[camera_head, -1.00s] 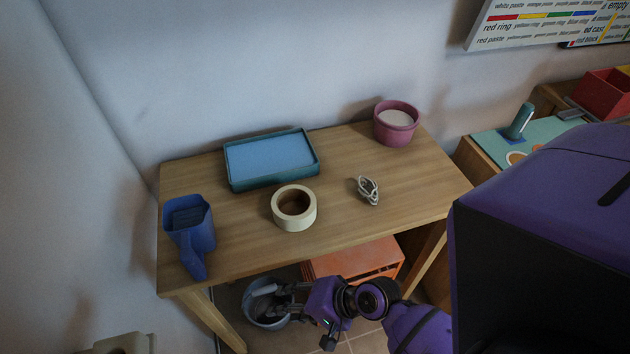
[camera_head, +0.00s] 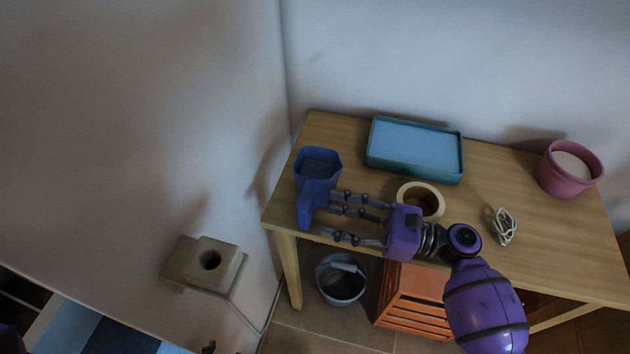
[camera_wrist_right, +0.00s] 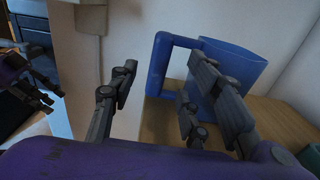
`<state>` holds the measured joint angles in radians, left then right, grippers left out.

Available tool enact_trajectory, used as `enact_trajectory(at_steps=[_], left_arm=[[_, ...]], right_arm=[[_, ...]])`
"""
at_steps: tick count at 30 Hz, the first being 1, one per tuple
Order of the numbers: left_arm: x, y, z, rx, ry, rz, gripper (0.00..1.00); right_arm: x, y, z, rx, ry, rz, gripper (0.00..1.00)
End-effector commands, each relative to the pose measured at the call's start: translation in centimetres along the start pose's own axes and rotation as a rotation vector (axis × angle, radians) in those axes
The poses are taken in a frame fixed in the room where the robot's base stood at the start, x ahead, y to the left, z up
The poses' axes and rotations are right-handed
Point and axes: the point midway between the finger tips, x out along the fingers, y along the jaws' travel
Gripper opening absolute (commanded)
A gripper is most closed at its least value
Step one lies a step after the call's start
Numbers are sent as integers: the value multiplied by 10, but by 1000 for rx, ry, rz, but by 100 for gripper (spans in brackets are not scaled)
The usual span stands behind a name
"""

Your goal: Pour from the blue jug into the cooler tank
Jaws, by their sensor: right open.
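The blue jug (camera_head: 318,170) stands upright at the left end of the wooden table, its handle toward the table's front edge. My right gripper (camera_head: 330,213) is open, with its fingers reaching to the handle side. In the right wrist view the jug (camera_wrist_right: 232,62) and its handle lie ahead of the spread fingers (camera_wrist_right: 165,75); contact cannot be told. The beige unit with a round hole on top (camera_head: 220,258), seemingly the cooler tank, is on the left wall, left of the table. Part of my left gripper (camera_wrist_right: 38,88) shows at the left of the right wrist view; its jaw state is unclear.
A teal tray with a blue top (camera_head: 414,180), a cream tape roll (camera_head: 437,208), a white cable bundle (camera_head: 503,227) and a pink pot (camera_head: 562,182) are on the table (camera_head: 490,165). A grey bucket (camera_head: 341,280) and orange crate (camera_head: 412,300) stand below.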

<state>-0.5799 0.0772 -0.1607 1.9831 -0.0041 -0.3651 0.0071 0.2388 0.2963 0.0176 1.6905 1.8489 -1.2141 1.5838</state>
Motion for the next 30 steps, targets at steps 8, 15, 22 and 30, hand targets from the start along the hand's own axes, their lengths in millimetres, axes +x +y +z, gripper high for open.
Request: enact_trajectory(at_steps=[8,15,22,30], left_arm=[[-1,-2,-6,2,11,-3,36],[-2,-2,-13,2,20,-2,36],[-4,2,-18,1,19,6,36],[-5,3,-14,3,11,9,36]], right_arm=[[13,0,-14,-3,-1,0,44],[36,0,-12,-5,-4,2,44],[72,0,-12,-6,-2,1,44],[75,0,-15,-4,1,0,42]])
